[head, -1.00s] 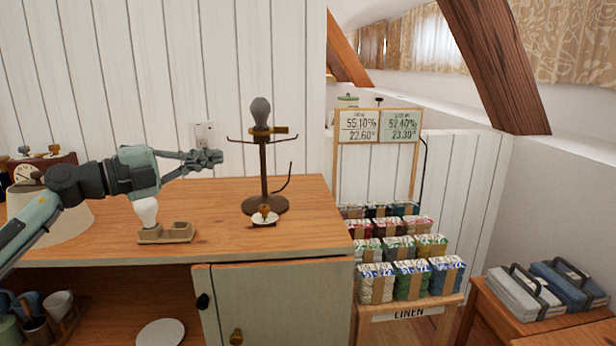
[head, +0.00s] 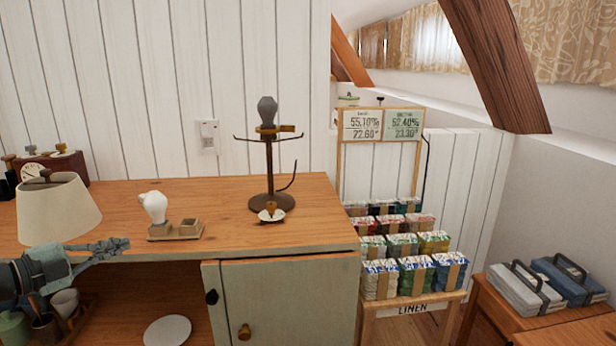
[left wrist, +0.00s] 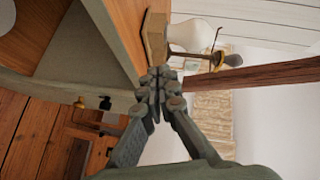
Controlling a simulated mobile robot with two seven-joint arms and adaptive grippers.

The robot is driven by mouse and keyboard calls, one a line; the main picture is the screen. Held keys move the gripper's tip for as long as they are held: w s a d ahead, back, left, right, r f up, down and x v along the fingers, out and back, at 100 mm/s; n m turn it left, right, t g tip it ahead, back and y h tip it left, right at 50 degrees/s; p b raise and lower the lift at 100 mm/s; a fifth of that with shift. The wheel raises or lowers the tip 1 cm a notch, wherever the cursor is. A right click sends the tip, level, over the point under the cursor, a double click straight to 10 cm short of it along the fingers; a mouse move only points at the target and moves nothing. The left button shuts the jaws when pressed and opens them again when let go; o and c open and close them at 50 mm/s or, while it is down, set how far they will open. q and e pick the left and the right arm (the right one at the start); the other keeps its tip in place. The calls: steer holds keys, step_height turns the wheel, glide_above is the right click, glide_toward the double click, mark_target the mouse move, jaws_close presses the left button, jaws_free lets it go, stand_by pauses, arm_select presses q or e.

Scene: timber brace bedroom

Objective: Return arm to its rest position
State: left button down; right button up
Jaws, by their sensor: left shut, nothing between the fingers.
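My left gripper (head: 118,246) is at the front edge of the wooden cabinet top, low at the left of the head view, with its arm coming in from the left. Its fingers are shut and hold nothing; they also show closed in the left wrist view (left wrist: 160,85). A white bulb (head: 154,206) stands in a small wooden holder (head: 188,230) behind and to the right of the gripper, apart from it in the head view. A grey bulb (head: 267,110) sits atop the dark lamp stand (head: 269,165). My right gripper is not in view.
A lampshade (head: 58,208) stands on the cabinet top (head: 330,215) close behind my left arm. An open shelf below holds cups (head: 64,302) and a white plate (head: 167,331). A rack of yarn bundles (head: 404,245) stands right of the cabinet.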

arm_select(q)
steer(key=w+a+r+n+t+y, duration=0.3)
steer(key=a+r+n+t+y, duration=0.2)
steer(key=a+r, duration=0.25)
steer(key=a+f+n+y, duration=0.1)
steer(key=a+n+y, duration=0.8)
steer(key=a, duration=0.4)
steer(key=s+a+f+n+g+y, duration=0.55)
steer(key=s+a+f+g, duration=0.25)
steer(key=s+f+g, duration=0.4)
steer(key=s+d+f+g+h, duration=0.1)
steer(key=s+d+f+h, duration=0.25)
steer(key=d+f, duration=0.85)
steer(key=s+d+f+h, duration=0.2)
steer(key=s+d+f, duration=0.45)
steer(key=f, duration=0.85)
steer(key=s+d+f+g+h, duration=0.1)
steer(key=s+d+f, duration=0.3)
steer(key=d, duration=0.4)
steer(key=s+d+f+g+h, duration=0.1)
steer(key=s+d+f+h, duration=0.1)
steer(key=s+d+f, duration=0.2)
steer(key=s+d+f+g+h, duration=0.1)
steer(key=s+d+f, duration=0.3)
steer(key=s+d, duration=0.4)
steer(key=d, duration=0.3)
steer(key=shift+d, duration=0.3)
